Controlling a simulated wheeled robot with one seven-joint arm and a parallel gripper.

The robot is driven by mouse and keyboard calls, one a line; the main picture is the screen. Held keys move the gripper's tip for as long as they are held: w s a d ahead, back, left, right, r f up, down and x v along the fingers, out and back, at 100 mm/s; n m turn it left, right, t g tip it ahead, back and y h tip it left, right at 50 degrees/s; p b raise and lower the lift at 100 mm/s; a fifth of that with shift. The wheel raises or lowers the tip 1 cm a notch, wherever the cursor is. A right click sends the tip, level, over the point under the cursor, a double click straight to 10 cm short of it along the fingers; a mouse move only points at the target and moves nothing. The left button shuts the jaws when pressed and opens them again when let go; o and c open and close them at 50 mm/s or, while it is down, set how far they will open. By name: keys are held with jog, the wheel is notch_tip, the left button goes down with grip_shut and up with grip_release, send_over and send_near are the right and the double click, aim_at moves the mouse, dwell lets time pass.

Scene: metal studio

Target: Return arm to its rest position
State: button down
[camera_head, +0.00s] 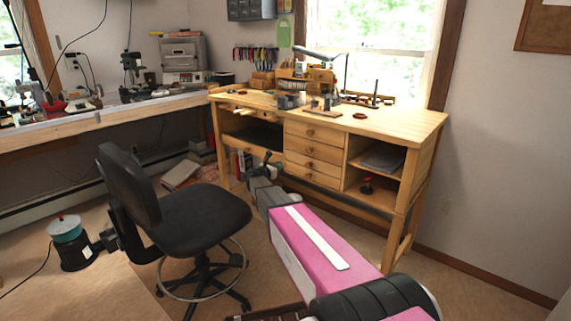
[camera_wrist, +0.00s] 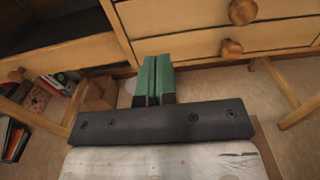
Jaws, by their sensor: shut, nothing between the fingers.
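My arm shows pink and grey in the head view, stretched from the lower right toward the front of the wooden workbench. My gripper (camera_head: 270,158) is at its far end, small and dark, in front of the bench's open left part and beside the drawers. In the wrist view my gripper (camera_wrist: 155,75) has two green fingers side by side, shut with nothing between them. Behind the fingers are the drawer fronts (camera_wrist: 190,45) with round wooden knobs. The fingers look apart from the bench, though the exact distance is hard to tell.
The wooden workbench (camera_head: 425,119) stands under the window with tools on top. A black swivel chair (camera_head: 205,215) stands close to the left of my arm. A black and teal canister (camera_head: 70,245) is on the floor at far left. Open floor (camera_head: 470,285) lies at lower right.

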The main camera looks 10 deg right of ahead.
jog(key=s+f+m+g+y, duration=0.2)
jog(key=s+f+m, duration=0.15)
jog(key=s, duration=0.45)
jog(key=s+f+m+g+y, duration=0.25)
jog(key=s+m, duration=0.25)
jog(key=s, duration=0.3)
jog(key=s+f+m+g+y, duration=0.1)
jog(key=s+f+m+g, duration=0.3)
jog(key=s, duration=0.4)
jog(key=s+a+f+m+g+y, duration=0.1)
jog(key=s+a+m+y, duration=0.2)
jog(key=s+m, duration=0.3)
jog(key=s+a+f+m+g+y, duration=0.1)
jog(key=s+a+m+y, duration=0.3)
jog(key=s, duration=0.9)
jog(key=f+m+y, duration=0.1)
jog(key=m+y, duration=0.1)
jog(key=shift+a+m, duration=0.2)
jog(key=shift+m, duration=0.15)
